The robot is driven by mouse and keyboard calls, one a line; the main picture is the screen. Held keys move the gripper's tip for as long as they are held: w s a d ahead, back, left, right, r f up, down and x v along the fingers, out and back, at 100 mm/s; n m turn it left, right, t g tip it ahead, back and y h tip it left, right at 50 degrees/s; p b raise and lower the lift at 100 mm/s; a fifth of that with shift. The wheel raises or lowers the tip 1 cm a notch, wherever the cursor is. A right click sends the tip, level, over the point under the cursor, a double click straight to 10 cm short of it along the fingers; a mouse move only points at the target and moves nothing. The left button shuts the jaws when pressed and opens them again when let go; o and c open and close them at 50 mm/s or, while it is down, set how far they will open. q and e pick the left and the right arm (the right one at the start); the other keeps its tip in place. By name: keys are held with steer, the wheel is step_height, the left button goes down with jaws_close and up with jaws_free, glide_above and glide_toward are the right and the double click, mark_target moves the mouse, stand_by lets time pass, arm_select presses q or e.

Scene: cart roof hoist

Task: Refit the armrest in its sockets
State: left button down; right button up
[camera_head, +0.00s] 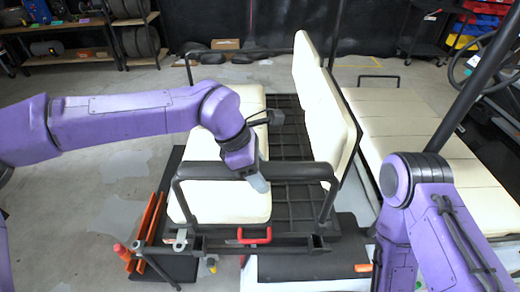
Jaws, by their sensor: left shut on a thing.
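The armrest (212,171) is a dark padded bar with a bent leg at each end. It stands across the front side of the cream seat. My left gripper (258,181) reaches down from the left and is shut on the bar near its middle. The left leg ends near the left socket (198,245) on the dark side rail. The right leg ends near the right socket (318,244). I cannot tell whether either leg end is inside its socket. My right arm shows at the right, but its gripper is out of view.
A red handle (254,237) sits on the rail between the sockets. Cream seat backs (325,110) rise just right of the armrest. Orange bars (148,228) stand left of the rail. A long cream bench (420,140) lies at right. Bare floor is free at left.

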arm_select(q)
steer(key=shift+w+d+r, duration=0.1)
steer(key=shift+w+d, duration=0.05)
step_height(320, 180, down, 11)
steer(key=s+b, duration=0.2)
steer(key=b, duration=0.5)
steer(key=shift+r, duration=0.15)
arm_select(e)
step_height(320, 180, down, 7)
steer(key=s, duration=0.1)
steer(key=shift+s, duration=0.25)
arm_select(q)
steer(key=shift+s+f, duration=0.1)
steer(key=shift+f, duration=0.35)
